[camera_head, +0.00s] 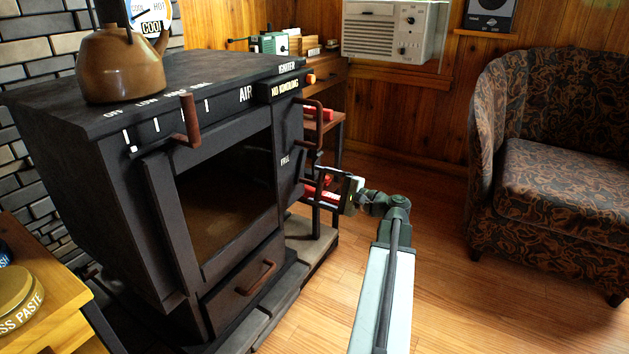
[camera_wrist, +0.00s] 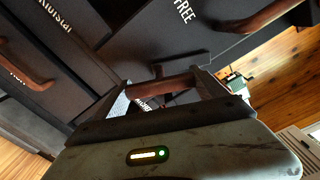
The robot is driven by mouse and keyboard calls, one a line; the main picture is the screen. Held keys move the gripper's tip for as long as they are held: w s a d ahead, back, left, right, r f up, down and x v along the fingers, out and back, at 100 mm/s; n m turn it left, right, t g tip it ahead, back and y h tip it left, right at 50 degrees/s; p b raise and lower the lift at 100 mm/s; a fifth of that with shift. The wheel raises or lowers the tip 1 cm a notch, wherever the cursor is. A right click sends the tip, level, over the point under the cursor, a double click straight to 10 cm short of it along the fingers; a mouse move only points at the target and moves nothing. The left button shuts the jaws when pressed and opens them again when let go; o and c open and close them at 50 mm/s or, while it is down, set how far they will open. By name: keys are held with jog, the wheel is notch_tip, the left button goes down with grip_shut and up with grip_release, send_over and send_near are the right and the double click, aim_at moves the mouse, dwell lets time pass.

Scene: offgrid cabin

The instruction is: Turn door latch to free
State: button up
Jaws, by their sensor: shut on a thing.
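The dark stove (camera_head: 150,95) stands on the left, with a glass-fronted door (camera_head: 225,200). The word FREE (camera_head: 285,161) is on the panel right of the glass; it also shows at the top of the wrist view (camera_wrist: 184,12). My gripper (camera_head: 326,185) is at the stove's right front edge, below and right of that word. In the wrist view my gripper (camera_wrist: 160,90) is shut on the brown bar of the door latch (camera_wrist: 165,84), which spans between the two fingers. The latch's other marked position is only partly readable behind the bar.
Another brown handle (camera_head: 312,118) juts out just above my gripper. A drawer handle (camera_head: 255,278) is low on the stove. A copper kettle (camera_head: 118,65) sits on top. The wooden floor (camera_head: 470,300) is open to the right, before a patterned armchair (camera_head: 550,170).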

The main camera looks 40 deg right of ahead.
jog(key=shift+w+a+n, duration=0.1)
jog(key=shift+n, duration=0.2)
jog(key=n, duration=0.3)
jog(key=shift+n, duration=0.5)
jog(key=o, duration=1.2)
jog(key=v, duration=0.8)
